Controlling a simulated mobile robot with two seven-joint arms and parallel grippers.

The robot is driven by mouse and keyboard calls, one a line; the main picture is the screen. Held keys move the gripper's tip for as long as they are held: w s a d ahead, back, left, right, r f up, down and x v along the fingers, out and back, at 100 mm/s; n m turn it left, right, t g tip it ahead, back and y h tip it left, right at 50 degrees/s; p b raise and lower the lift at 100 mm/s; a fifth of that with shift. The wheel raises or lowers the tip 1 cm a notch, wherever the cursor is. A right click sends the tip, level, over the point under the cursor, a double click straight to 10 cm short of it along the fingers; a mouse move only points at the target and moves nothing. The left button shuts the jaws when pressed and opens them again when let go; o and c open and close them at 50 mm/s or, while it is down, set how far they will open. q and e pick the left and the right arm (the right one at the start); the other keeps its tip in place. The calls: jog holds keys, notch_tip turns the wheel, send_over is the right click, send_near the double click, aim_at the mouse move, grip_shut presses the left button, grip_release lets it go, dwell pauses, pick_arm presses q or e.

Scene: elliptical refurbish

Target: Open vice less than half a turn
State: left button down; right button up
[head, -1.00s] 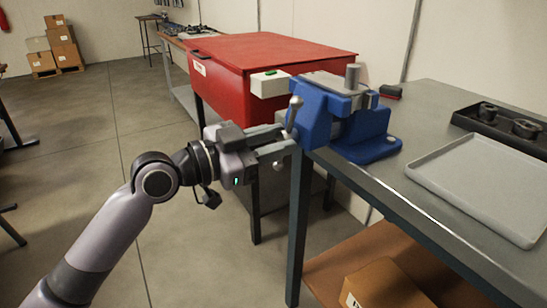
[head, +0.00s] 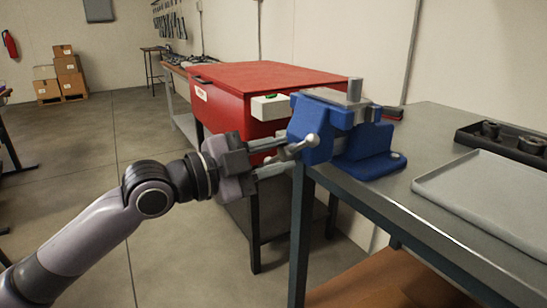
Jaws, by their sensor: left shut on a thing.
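The blue vice (head: 350,130) stands on the corner of the metal workbench, with grey jaws on top. Its handle (head: 303,145) is a light metal bar at the front, lying close to level with a slight tilt; its ball end is at the right. The other end is hard to make out among the fingers. My left gripper (head: 285,155) reaches in from the left, rolled, and is shut on the handle, with one finger above and one below it. The gap between the vice jaws cannot be made out from here. My right gripper is not in view.
The workbench (head: 440,133) holds a grey tray (head: 490,190) and a dark bin with round parts (head: 500,138) at the right. A red chest (head: 270,75) with a white box (head: 270,107) on its side stands behind my gripper. Open floor lies to the left.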

pick_arm(q)
jog(key=shift+r, duration=0.15)
jog(key=c, duration=0.8)
grip_release()
jog(key=shift+d, duration=0.15)
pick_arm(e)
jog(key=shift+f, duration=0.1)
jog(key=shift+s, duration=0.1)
pick_arm(q)
jog(key=shift+s+a, duration=0.1)
jog(key=shift+a, duration=0.2)
jog(key=v, duration=0.6)
jog(key=shift+s+a, duration=0.2)
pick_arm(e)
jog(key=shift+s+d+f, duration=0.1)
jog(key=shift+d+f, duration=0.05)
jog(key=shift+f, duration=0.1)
